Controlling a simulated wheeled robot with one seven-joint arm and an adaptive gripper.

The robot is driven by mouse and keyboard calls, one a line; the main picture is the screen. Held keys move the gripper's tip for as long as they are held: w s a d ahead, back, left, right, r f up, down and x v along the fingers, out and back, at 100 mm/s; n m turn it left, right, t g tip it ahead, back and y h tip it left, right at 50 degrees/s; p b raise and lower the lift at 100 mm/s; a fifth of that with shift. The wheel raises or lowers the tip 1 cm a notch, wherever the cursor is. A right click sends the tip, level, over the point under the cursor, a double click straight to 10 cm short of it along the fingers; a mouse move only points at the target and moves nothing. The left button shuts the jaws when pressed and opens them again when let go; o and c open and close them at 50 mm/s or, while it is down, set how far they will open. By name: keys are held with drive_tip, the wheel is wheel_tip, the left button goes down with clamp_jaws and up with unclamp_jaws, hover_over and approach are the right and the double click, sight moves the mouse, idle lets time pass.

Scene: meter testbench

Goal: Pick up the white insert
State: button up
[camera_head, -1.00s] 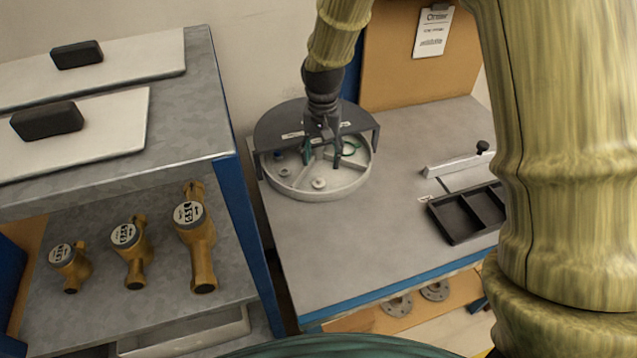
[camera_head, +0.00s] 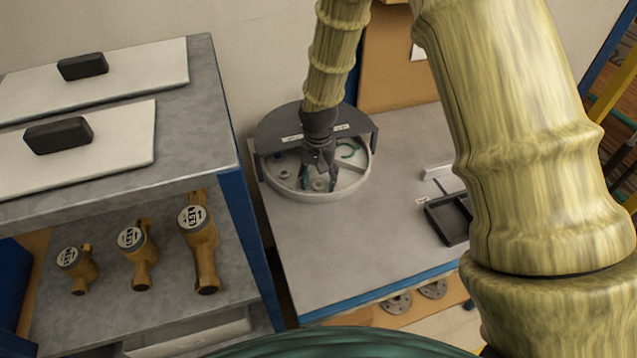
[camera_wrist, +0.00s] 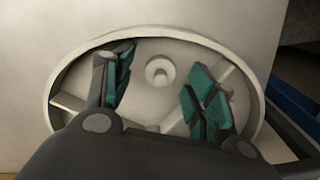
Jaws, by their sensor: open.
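A small white ring-shaped insert (camera_wrist: 160,73) with a round hole stands in a compartment of the round white tray (camera_wrist: 63,70) in the wrist view. In the head view this insert (camera_head: 318,185) shows between my fingers. My gripper (camera_head: 320,187) is open and points down into the front part of the tray. In the wrist view its green-padded fingers (camera_wrist: 161,85) are on either side of the insert, apart from it. How far the fingertips are above the tray floor is hard to tell.
A dark raised cover (camera_head: 275,130) arches over the tray's back. A black bin (camera_head: 447,218) stands right; the bench front (camera_head: 335,260) is clear.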

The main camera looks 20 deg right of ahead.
drive_tip(key=shift+f, duration=0.3)
drive_tip(key=c, duration=1.1)
drive_tip(key=shift+r, duration=0.1)
